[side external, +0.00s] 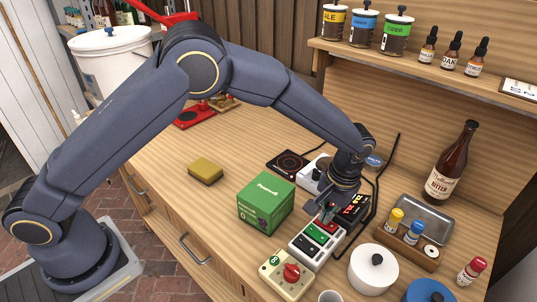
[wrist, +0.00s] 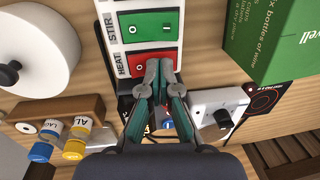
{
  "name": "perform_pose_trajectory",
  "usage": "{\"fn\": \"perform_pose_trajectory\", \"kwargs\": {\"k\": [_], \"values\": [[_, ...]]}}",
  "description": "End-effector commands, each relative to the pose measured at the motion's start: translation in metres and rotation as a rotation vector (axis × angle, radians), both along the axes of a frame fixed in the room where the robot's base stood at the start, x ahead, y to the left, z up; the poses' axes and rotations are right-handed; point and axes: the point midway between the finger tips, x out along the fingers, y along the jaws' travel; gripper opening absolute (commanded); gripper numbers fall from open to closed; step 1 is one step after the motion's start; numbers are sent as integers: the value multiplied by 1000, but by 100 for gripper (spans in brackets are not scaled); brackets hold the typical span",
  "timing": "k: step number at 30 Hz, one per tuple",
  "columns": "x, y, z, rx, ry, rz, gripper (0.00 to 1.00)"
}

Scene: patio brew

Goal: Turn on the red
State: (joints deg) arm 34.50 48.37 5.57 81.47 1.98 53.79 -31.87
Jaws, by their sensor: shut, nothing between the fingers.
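A white switch strip (side external: 309,250) stands on the bench, and its upper part shows in the wrist view (wrist: 112,20). Its red rocker switch (wrist: 139,67), labelled HEAT, sits at the end nearest my gripper, beside a green rocker (wrist: 152,28) labelled STIR. An O shows on the red rocker's left half; the fingers cover part of its right half. My gripper (wrist: 160,69) is shut and empty, with its tips over or at the red rocker. I cannot tell whether they touch it, or which side is pressed. In the side view my gripper (side external: 328,214) is above the strip's far end.
A green box (side external: 265,204) stands left of the strip. A cream box with a red knob (side external: 291,272) is in front. A white lidded pot (side external: 373,270) and a wooden vial rack (side external: 406,247) stand right. A white unit with a black knob (wrist: 222,117) and black cables are close by.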

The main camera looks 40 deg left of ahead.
Motion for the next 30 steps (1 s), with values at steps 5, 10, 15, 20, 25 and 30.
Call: {"fn": "perform_pose_trajectory", "kwargs": {"k": [5, 10, 15, 20, 25, 30], "values": [[0, 0, 4, -1, -1, 0, 0], [1, 3, 29, -2, -4, 1, 0], [1, 8, 69, -2, -4, 1, 0], [1, 12, 103, -2, -4, 1, 0], [0, 15, 128, -1, -2, 1, 0], [0, 17, 138, -1, -1, 0, 0]]}}
